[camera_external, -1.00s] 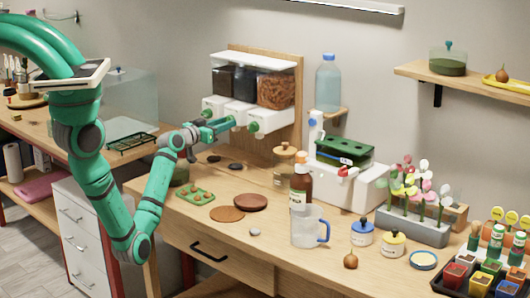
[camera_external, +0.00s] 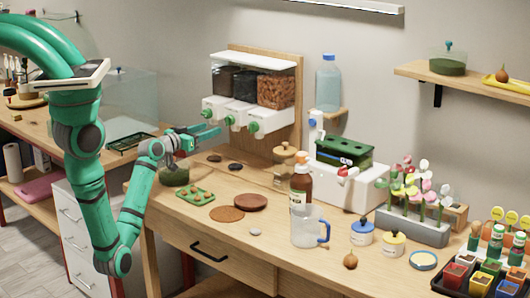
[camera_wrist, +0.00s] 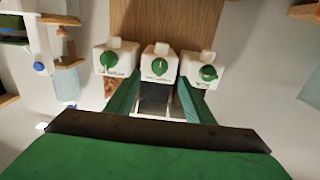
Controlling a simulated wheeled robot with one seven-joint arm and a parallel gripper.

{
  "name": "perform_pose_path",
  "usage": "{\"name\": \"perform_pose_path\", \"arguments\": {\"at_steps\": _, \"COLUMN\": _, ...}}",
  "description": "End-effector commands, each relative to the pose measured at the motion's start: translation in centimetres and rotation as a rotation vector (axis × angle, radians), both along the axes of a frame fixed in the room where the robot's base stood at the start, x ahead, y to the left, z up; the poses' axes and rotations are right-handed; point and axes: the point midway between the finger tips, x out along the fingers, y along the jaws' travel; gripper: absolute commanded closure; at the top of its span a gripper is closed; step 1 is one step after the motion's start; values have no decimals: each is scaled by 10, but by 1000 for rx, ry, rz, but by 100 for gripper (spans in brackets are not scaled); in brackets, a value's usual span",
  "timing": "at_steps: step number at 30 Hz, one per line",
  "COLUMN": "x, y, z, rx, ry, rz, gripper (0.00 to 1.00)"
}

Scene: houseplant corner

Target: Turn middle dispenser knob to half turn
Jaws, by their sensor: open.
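The dispenser has three white outlets with green knobs. The middle knob (camera_external: 229,120) is on the centre outlet; in the wrist view it (camera_wrist: 160,65) faces me, its ridge looking roughly upright. The other knobs flank it in the wrist view, the left one (camera_wrist: 108,61) with an upright ridge and the right one (camera_wrist: 208,73) with a ridge lying nearly level. My gripper (camera_external: 212,130) is open and empty, in front of the outlets and apart from the knobs. In the wrist view its fingers (camera_wrist: 159,82) point toward the middle outlet, one on each side.
Clear hoppers (camera_external: 238,85) hold dark and brown fill above the outlets. A blue-capped water bottle (camera_external: 328,84) stands right of the dispenser.

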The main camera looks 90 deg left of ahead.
Motion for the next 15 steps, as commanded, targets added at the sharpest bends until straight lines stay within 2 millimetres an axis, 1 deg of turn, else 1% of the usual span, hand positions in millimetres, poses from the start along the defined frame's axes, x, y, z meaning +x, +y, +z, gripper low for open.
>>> {"name": "perform_pose_path", "arguments": {"at_steps": 1, "x": -5, "y": -5, "z": -1, "rx": 0, "ry": 1, "rz": 1, "gripper": 52}}
{"name": "perform_pose_path", "arguments": {"at_steps": 6, "x": -14, "y": -13, "z": 0, "rx": -1, "ry": 1, "rz": 1, "gripper": 52}}
{"name": "perform_pose_path", "arguments": {"at_steps": 15, "x": -15, "y": -14, "z": 0, "rx": -1, "ry": -1, "rz": 1, "gripper": 52}}
